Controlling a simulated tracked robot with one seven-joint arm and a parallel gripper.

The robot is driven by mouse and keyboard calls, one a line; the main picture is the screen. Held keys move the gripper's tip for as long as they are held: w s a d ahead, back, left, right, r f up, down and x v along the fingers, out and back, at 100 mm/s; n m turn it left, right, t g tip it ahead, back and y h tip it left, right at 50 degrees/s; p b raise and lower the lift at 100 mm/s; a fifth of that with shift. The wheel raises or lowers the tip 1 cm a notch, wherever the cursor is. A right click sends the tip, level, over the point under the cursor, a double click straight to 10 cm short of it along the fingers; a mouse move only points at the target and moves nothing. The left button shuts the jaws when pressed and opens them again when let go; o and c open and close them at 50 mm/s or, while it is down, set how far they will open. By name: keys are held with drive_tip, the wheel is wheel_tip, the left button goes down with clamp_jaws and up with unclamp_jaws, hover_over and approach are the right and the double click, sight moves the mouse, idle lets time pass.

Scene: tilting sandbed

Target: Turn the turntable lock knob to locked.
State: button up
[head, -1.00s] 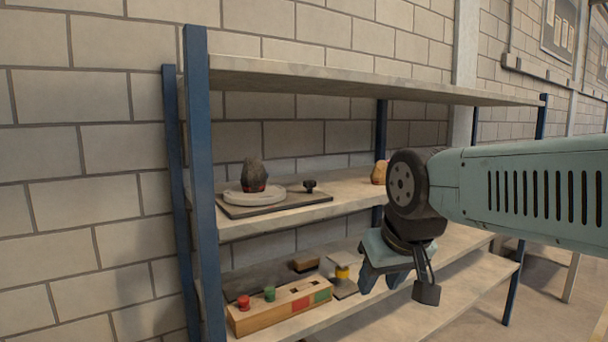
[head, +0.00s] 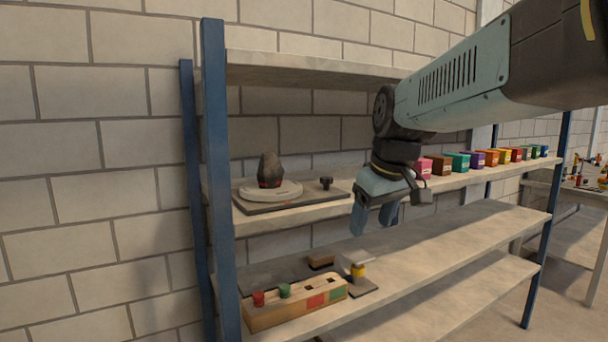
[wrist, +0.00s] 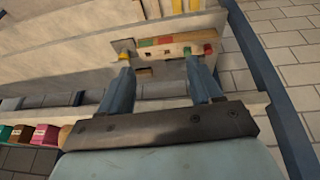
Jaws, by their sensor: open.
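The turntable (head: 272,192) is a round white disc on a dark base plate, at the left end of the middle shelf in the head view. A dark grey rock (head: 269,167) with a red band near its foot stands on it. The black lock knob (head: 326,183) stands upright on the plate, right of the disc. Its locked or unlocked marking is too small to tell. My gripper (head: 374,226) is open and empty, pointing down, to the right of the knob and apart from it. In the wrist view my gripper's fingers (wrist: 163,88) are spread; the turntable and knob do not show there.
A wooden block (head: 296,303) with red and green pegs sits on the lower shelf; it also shows in the wrist view (wrist: 170,42). Several coloured boxes (head: 478,159) line the middle shelf to the right. A blue post (head: 215,180) stands at the left, and the upper shelf (head: 300,72) overhangs.

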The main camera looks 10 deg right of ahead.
sight(326, 183)
drive_tip(key=w+d+r+n+g+y, duration=0.15)
drive_tip(key=w+d+n, duration=0.3)
drive_tip(key=w, duration=0.55)
drive_tip(key=w+d+r+n+y, duration=0.25)
drive_tip(key=w+d, duration=0.25)
drive_tip(key=w, duration=0.6)
drive_tip(key=shift+h, duration=0.4)
drive_tip(key=w+a, duration=0.2)
drive_tip(key=a, duration=0.1)
drive_tip(key=w+a, duration=0.2)
drive_tip(key=a, duration=0.1)
drive_tip(key=w+a, duration=0.2)
drive_tip(key=a, duration=0.2)
drive_tip(key=shift+w, duration=0.2)
drive_tip(key=shift+w+a+f, duration=0.1)
drive_tip(key=shift+f, duration=0.5)
drive_tip(key=shift+c, duration=0.4)
drive_tip(key=c, duration=1)
drive_tip(key=shift+o, duration=0.2)
